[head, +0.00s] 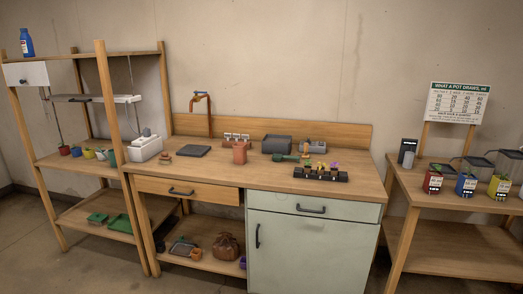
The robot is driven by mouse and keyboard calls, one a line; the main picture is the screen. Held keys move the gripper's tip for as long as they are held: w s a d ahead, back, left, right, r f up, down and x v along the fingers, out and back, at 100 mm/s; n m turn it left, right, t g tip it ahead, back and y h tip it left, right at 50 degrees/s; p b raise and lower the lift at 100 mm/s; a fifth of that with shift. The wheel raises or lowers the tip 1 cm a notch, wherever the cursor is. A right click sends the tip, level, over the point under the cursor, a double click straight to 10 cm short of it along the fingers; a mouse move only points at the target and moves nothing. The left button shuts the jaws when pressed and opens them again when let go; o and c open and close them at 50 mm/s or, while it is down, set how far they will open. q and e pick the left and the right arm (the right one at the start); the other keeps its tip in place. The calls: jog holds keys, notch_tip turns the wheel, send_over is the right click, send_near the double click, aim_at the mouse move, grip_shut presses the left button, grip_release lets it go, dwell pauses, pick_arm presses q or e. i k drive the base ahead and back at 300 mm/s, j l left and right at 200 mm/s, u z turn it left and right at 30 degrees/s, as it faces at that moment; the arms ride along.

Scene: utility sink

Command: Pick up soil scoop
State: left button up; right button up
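A dark green soil scoop (284,157) appears to lie on the wooden worktop (225,176), near its middle. It is small in the head view, so its exact shape is hard to make out. An orange-brown pot or can (239,153) stands to its left. A black tray (320,175) with several small coloured plants lies in front and to the right. Neither of my grippers is in view.
A grey bin (277,143) stands behind the scoop. A dark flat slab (193,151) lies on the left of the worktop. A shelf rack (104,110) stands left, a side table (453,209) right. The floor before the rack is clear.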

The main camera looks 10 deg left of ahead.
aim_at(276, 158)
jog(key=i, duration=1.15)
jog(key=l+z, duration=0.05)
jog(key=l, duration=0.05)
